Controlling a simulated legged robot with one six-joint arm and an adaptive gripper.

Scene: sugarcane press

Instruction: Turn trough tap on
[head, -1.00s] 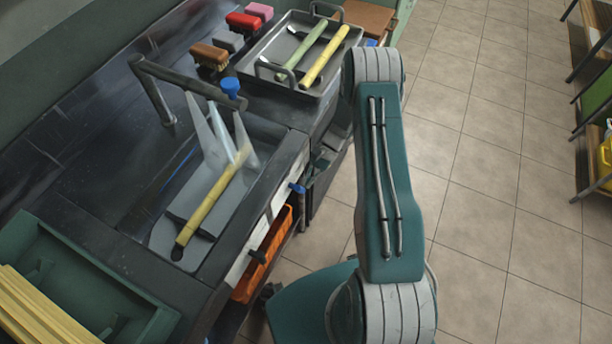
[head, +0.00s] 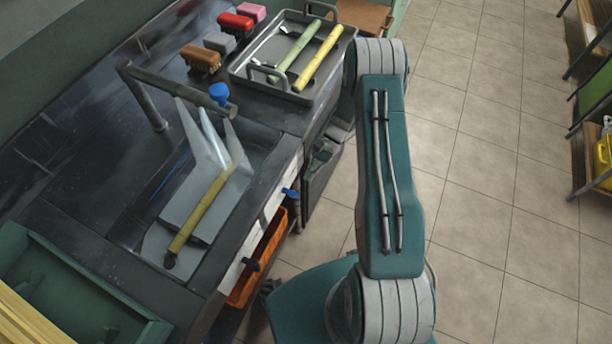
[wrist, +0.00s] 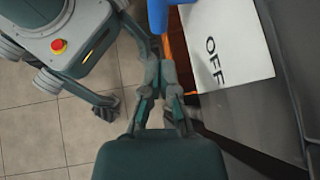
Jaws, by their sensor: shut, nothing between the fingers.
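A blue lever (head: 290,193) sticks out from the front face of the counter beside the trough (head: 150,243). It also shows in the wrist view (wrist: 158,14) at the top edge, next to a white plate (wrist: 228,45) lettered OFF. A second blue handle (head: 218,93) sits on the pipe over the trough. Pale, water-like streams (head: 208,140) run from this pipe into the trough, where a yellow stalk-like piece (head: 198,210) lies. My gripper (wrist: 160,66) is shut and empty, just below the blue lever in the wrist view.
A metal tray (head: 268,88) with green and yellow pieces and several brushes (head: 200,57) stand on the counter. Tiled floor lies open right; shelves (head: 590,150) stand beyond.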

